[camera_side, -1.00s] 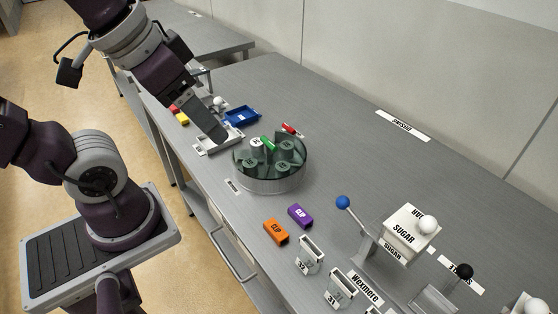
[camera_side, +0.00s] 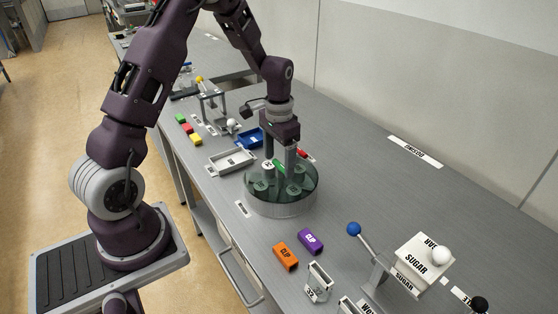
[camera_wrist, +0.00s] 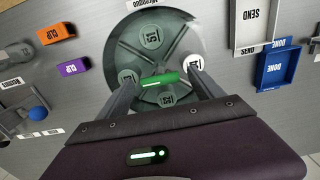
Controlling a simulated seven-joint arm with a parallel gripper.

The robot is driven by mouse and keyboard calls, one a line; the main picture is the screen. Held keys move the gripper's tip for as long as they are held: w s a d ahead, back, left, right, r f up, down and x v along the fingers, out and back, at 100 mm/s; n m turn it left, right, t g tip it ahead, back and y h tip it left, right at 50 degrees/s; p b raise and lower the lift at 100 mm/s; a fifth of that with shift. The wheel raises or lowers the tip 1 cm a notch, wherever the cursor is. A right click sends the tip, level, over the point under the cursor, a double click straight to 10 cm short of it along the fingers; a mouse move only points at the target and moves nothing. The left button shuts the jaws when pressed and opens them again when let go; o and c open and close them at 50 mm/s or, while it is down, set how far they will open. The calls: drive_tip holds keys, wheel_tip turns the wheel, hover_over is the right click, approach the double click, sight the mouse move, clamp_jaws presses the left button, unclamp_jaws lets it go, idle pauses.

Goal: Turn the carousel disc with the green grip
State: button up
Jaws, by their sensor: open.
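The carousel disc (camera_side: 284,207) is a round, dark green-grey disc with several labelled round pieces on it, standing on the table. In the wrist view the disc (camera_wrist: 180,25) fills the upper middle. The green grip (camera_wrist: 158,80) is a short bright bar near the disc's near side, and it also shows in the side view (camera_side: 280,167), partly behind a finger. My gripper (camera_side: 280,160) points down over the disc. In the wrist view my gripper (camera_wrist: 163,77) is open, with one finger towards each end of the grip. I cannot tell whether either finger touches it.
A grey-white tray (camera_side: 213,166) and a blue tray (camera_side: 248,146) stand beside the disc. Orange (camera_side: 286,257) and purple (camera_side: 311,241) clips lie in front. A blue-knobbed lever (camera_side: 354,229) and a sugar box (camera_side: 423,258) stand at right.

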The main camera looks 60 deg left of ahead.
drive_tip(key=shift+f, duration=0.35)
clamp_jaws()
drive_tip(key=shift+r+n, duration=0.1)
drive_tip(key=shift+n, duration=0.5)
drive_tip(key=shift+d+n, duration=0.1)
drive_tip(key=shift+n, duration=1.6)
drive_tip(key=shift+d+n, duration=0.1)
drive_tip(key=shift+n, duration=2.3)
drive_tip(key=shift+w+d+n, duration=0.1)
drive_tip(key=shift+w+n, duration=0.05)
drive_tip(key=shift+n, duration=3.75)
drive_tip(key=shift+w+n, duration=0.1)
drive_tip(key=shift+n, duration=0.5)
